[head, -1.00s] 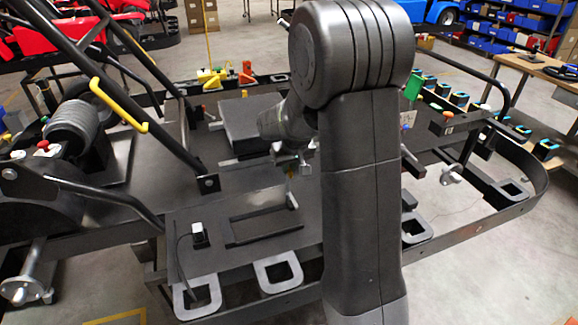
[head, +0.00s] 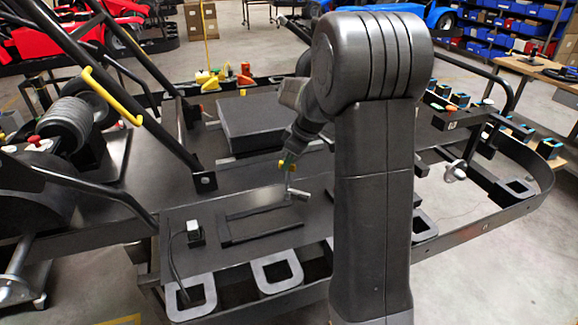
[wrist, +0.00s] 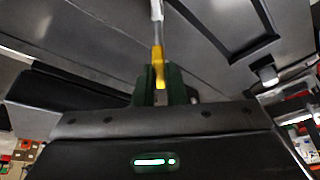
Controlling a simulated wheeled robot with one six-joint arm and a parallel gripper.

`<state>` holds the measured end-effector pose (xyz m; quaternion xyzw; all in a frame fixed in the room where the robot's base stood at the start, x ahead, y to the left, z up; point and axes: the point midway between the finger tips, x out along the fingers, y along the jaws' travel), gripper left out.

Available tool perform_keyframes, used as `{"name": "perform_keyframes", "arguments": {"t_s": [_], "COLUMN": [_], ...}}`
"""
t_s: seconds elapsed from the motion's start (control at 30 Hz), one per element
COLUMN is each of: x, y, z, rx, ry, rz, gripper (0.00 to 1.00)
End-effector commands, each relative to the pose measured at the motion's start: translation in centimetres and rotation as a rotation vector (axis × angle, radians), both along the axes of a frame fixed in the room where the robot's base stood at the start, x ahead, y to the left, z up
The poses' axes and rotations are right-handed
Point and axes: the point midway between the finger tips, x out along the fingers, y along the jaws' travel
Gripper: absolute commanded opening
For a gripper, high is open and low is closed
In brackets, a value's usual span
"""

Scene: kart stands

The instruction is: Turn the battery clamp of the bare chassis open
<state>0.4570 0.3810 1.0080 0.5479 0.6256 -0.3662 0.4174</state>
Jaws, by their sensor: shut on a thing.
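The battery clamp is a thin lever with a yellow grip (head: 288,167) and a grey end piece (head: 299,194). It stands at the right rear corner of a black rectangular frame (head: 232,241) on the chassis floor plate. My gripper (head: 287,159) comes down on the lever from above. In the wrist view its green fingers (wrist: 163,86) are shut around the yellow grip (wrist: 158,66), and the grey rod (wrist: 157,14) runs on beyond them. The inside of the black frame is empty. The clamp's pivot is too small to make out clearly.
A black box (head: 247,124) sits on the chassis behind the clamp. A small block with a cable (head: 195,233) stands left of the frame. A roll bar with a yellow handle (head: 112,96) rises at left.

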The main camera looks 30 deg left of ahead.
Motion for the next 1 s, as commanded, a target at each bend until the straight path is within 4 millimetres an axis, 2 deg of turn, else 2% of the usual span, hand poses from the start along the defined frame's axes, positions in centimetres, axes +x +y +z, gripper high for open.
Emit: {"name": "perform_keyframes", "arguments": {"t_s": [0.6,1.0], "x": [0.39,0.42], "y": [0.19,0.26], "z": [0.06,0.07], "rx": [0.001,0.001], "ry": [-0.002,-0.002], "rz": [0.556,0.747], "gripper": [0.0,0.0]}}
